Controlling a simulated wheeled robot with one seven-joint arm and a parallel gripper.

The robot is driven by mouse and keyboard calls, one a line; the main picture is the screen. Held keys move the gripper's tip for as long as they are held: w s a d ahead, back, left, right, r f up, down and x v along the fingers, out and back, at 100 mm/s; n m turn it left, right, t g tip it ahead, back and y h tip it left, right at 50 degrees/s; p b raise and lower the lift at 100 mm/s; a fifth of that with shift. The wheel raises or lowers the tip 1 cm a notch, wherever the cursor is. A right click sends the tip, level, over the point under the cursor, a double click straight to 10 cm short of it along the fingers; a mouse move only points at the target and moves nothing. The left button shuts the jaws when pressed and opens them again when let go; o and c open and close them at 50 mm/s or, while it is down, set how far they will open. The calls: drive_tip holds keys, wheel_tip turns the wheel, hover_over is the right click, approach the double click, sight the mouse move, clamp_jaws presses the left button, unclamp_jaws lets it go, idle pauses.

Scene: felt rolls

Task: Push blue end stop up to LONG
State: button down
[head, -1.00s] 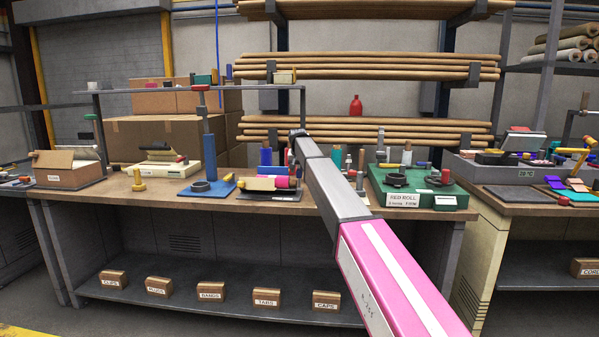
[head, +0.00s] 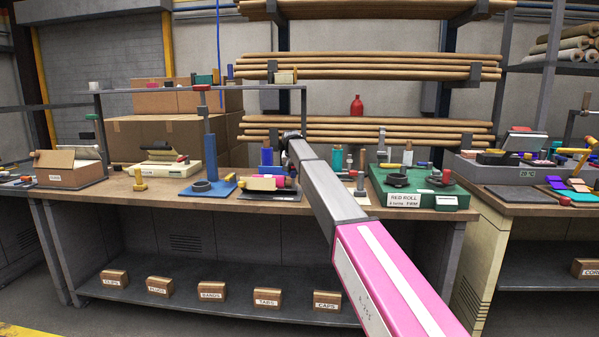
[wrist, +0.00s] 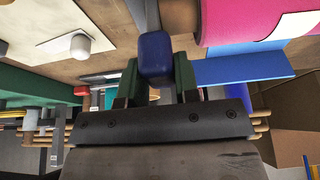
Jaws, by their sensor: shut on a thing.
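The blue end stop (wrist: 156,56) is a small rounded block in the middle of the wrist view. It sits at the near end of a grey bar or rail (wrist: 146,12). My gripper (wrist: 156,82) has its two dark green fingers on either side of the block, closed on it. In the head view my own arm hides the gripper and the stop. I cannot make out a LONG mark in either view.
In the wrist view a pink roll (wrist: 245,18) and a blue strip (wrist: 245,62) lie close on the right. A white plate with a pale knob (wrist: 80,44) is on the left. In the head view the green RED ROLL station (head: 420,190) stands right of my arm.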

drive_tip(key=shift+a, duration=0.55)
drive_tip(key=c, duration=0.8)
unclamp_jaws()
drive_tip(key=shift+c, duration=0.2)
drive_tip(key=v, duration=1.1)
drive_tip(key=shift+d, duration=0.1)
